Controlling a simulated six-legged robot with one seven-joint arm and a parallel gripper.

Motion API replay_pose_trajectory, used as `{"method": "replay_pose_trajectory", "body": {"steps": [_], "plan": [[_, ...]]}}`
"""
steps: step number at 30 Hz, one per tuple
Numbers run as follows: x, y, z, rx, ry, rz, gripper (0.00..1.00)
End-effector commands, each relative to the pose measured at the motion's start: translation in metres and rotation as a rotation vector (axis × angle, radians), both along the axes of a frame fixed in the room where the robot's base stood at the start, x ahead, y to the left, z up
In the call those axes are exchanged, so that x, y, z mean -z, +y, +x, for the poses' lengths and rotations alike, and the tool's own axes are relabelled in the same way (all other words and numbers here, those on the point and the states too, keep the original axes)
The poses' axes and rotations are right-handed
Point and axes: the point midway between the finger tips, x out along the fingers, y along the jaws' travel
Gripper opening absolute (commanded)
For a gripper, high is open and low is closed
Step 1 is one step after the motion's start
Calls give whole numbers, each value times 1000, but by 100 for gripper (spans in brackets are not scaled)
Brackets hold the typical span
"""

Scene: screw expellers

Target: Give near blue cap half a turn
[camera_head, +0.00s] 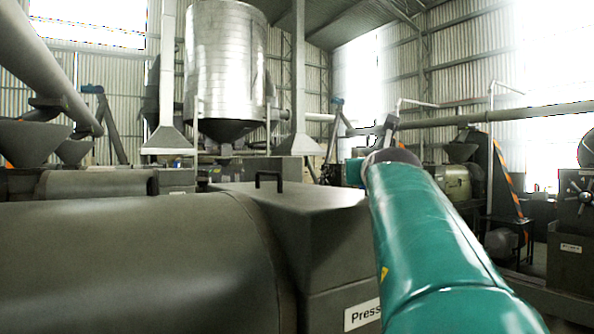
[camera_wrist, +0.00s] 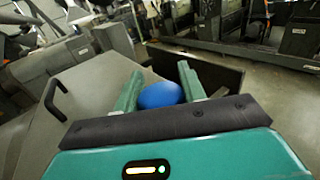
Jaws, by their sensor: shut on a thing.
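The blue cap (camera_wrist: 160,95) shows in the wrist view as a rounded blue top between the two green fingers. My gripper (camera_wrist: 158,82) is shut on it, with one finger at each side. The cap sits beside the edge of a grey machine housing. Its lower part is hidden behind my gripper's dark palm bar. In the head view my green arm reaches forward on the right, and neither the cap nor my fingertips can be seen there.
A grey press housing (camera_head: 315,235) with a black handle (camera_head: 268,177) stands ahead, its handle also in the wrist view (camera_wrist: 55,98). A large round cylinder casing (camera_head: 130,265) fills the lower left. A steel silo (camera_head: 226,65) stands behind. Open floor (camera_wrist: 270,90) shows at the right.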

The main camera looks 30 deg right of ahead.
Motion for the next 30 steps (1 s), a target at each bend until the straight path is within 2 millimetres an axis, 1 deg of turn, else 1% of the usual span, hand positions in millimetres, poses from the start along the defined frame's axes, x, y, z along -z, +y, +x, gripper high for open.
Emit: {"method": "replay_pose_trajectory", "body": {"steps": [8,21,22,24,25,30], "plan": [[1,-1,-1,40,2,0,18],[1,-1,0,43,1,3,18],[1,-1,0,43,1,3,46],[1,-1,0,43,1,3,60],[1,-1,0,43,1,3,62],[0,-1,0,43,1,2,62]]}}
